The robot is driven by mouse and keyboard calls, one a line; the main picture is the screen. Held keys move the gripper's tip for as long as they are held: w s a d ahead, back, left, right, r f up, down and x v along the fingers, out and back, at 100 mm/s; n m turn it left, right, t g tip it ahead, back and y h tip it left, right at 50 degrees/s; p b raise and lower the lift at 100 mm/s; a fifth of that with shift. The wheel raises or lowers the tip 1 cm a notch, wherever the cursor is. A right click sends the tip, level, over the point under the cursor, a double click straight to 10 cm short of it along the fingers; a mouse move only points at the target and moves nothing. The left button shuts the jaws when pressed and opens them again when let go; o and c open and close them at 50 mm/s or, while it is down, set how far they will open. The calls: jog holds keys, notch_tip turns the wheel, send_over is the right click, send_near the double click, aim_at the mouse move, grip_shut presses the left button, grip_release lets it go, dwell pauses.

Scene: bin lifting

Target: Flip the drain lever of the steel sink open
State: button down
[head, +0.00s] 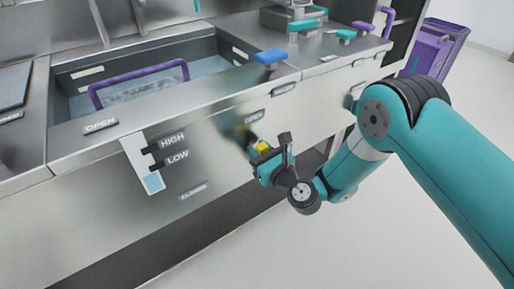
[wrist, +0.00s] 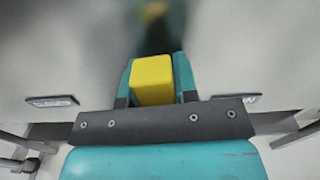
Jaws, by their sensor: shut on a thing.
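The steel sink (head: 215,46) is at the left in the head view, with a front panel below its rim. The drain lever's yellow grip (head: 263,147) stands out from that panel, just below an OPEN label (head: 254,117); a CLOSED label (head: 193,190) is lower left. My gripper (head: 268,158) is at the lever, shut on its yellow grip. In the wrist view the yellow grip (wrist: 153,80) sits between the teal fingers of my gripper (wrist: 155,85), with a label on either side. The lever's base is blurred and partly hidden.
A level gauge (head: 150,163) marked HIGH and LOW is left of the lever. A purple-handled basket (head: 140,82) is in the basin. A blue handle (head: 270,57) is on the counter. A purple bin (head: 432,48) stands at the back right. Floor at the right is clear.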

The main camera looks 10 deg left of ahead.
jog(key=shift+w+d+m, duration=0.2)
jog(key=shift+m, duration=0.2)
jog(key=c, duration=0.9)
grip_release()
